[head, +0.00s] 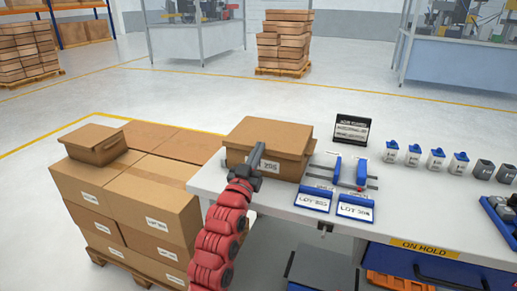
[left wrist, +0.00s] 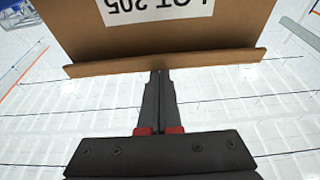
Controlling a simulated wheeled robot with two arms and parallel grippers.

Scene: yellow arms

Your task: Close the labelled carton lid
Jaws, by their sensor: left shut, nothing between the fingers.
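The labelled carton (head: 265,135) is a brown cardboard box at the table's left end. Its lid (head: 270,132) lies over the top and overhangs the front. I cannot tell whether it sits fully flush. A white label (head: 269,166) is on the front, partly hidden by my left gripper. My left gripper (head: 260,147) is shut and empty in front of the carton, its fingers pointing up near the lid's front edge. In the left wrist view the shut fingertips (left wrist: 160,72) are at a cardboard edge (left wrist: 165,62), below the label (left wrist: 155,8) reading LOT 205. Contact is unclear. My right gripper is out of view.
On the white table (head: 420,205) are a black sign (head: 351,130), a blue-handled fixture (head: 348,172), two lot cards (head: 355,208) and several small bottles (head: 414,155). A pallet stack of cartons (head: 150,185) stands left of the table.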

